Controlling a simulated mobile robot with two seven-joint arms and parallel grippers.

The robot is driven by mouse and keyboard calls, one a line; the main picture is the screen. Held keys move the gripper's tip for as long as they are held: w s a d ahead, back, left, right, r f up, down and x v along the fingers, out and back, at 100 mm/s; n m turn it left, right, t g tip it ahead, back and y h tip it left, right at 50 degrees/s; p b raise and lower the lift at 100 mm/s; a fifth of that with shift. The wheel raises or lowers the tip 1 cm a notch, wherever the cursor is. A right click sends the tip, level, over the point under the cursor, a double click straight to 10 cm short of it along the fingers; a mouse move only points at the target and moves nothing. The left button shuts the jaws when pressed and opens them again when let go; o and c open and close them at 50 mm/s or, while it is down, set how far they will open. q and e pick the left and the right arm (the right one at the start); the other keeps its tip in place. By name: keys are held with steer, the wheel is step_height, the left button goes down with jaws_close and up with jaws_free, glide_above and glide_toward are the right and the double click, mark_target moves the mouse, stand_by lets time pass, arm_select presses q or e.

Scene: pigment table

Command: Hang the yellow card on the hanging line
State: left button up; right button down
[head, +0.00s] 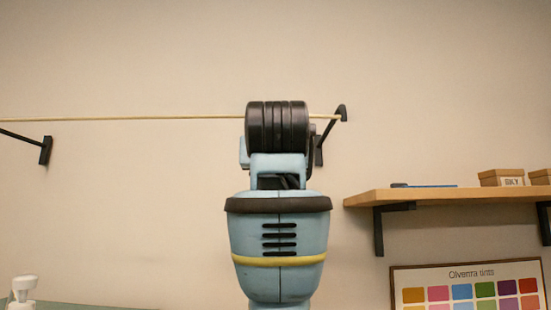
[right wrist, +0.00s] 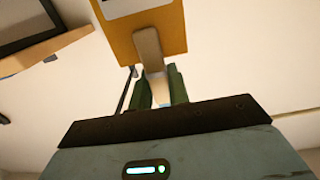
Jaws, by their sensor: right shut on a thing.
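The hanging line (head: 120,118) is a thin pale rod or cord running across the wall in the head view, ending at a black bracket (head: 342,113) on the right. My right arm stands in front of its right part and hides my right gripper and the card there. In the right wrist view the yellow card (right wrist: 172,33) is at the top, with a pale clip-like piece (right wrist: 148,48) over its edge. My right gripper (right wrist: 160,92) is shut on this piece, with the card beyond the fingertips. My left gripper is not in view.
A wooden shelf (head: 450,195) with small boxes (head: 500,178) is on the right wall, above a colour chart (head: 470,287). Another black bracket (head: 45,150) is at the left. A white pump bottle (head: 23,288) stands at lower left.

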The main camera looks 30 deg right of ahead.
steer(key=shift+f, duration=0.1)
steer(key=c, duration=1.3)
jaws_free()
steer(key=shift+o, duration=0.2)
steer(key=v, duration=0.8)
steer(key=shift+d, duration=0.1)
